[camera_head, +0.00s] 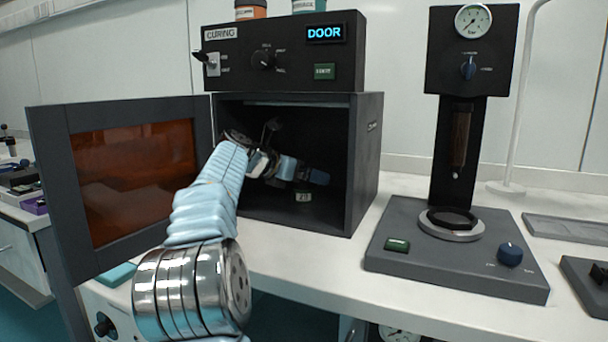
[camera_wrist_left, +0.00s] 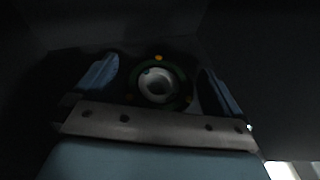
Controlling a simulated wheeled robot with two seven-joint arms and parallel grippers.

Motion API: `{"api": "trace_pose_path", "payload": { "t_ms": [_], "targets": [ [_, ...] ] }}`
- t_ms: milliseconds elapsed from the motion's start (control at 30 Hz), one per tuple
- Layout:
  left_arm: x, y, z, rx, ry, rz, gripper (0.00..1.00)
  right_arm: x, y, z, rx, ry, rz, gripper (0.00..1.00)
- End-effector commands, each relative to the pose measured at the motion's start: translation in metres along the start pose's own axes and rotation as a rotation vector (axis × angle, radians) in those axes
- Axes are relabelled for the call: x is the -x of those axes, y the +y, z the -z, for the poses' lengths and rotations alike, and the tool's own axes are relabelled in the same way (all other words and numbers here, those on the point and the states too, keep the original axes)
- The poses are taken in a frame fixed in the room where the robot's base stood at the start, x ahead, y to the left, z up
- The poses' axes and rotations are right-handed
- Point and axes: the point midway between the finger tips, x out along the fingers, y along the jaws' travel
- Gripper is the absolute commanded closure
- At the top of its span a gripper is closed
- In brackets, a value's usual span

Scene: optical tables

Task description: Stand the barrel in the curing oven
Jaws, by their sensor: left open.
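The curing oven (camera_head: 366,165) stands on the bench with its door (camera_head: 52,180) swung open to the left. My left arm reaches through the opening. My left gripper (camera_head: 305,173) is inside the dark chamber, with its blue fingers spread apart. In the left wrist view, a round thing (camera_wrist_left: 158,85) with a dark green rim, a pale ring in its middle and small yellow dots lies between the open fingers (camera_wrist_left: 162,88). I cannot tell whether it is the barrel seen end-on or a holder around it. No barrel shows clearly in the head view. My right gripper is out of view.
A small pale label (camera_head: 303,197) shows low in the chamber. The oven's lit display (camera_head: 325,34) reads DOOR. A dark press-like station (camera_head: 400,222) with a gauge and a hanging brown tube (camera_head: 460,138) stands to the right. The chamber walls are close around my arm.

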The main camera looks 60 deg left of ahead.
Motion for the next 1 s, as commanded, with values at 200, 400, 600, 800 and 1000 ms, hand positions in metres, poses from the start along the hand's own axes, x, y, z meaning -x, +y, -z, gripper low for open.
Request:
{"api": "trace_pose_path", "payload": {
  "t_ms": [200, 400, 600, 800, 1000],
  "targets": [
    [0.033, 0.000, -0.002, 0.000, 0.000, -0.003, 0.00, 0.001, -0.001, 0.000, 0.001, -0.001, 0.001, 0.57],
    [0.066, 0.000, -0.002, -0.001, 0.000, -0.002, 0.00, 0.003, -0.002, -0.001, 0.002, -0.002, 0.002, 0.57],
    [0.076, 0.000, -0.001, 0.000, 0.000, 0.000, 0.00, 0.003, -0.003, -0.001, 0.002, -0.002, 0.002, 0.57],
    [0.076, 0.000, -0.001, 0.000, 0.000, 0.000, 0.00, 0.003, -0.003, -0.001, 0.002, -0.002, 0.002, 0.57],
    [0.075, 0.000, -0.001, -0.001, 0.001, 0.000, 0.00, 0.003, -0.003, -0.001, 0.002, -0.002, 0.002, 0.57]
  ]
}}
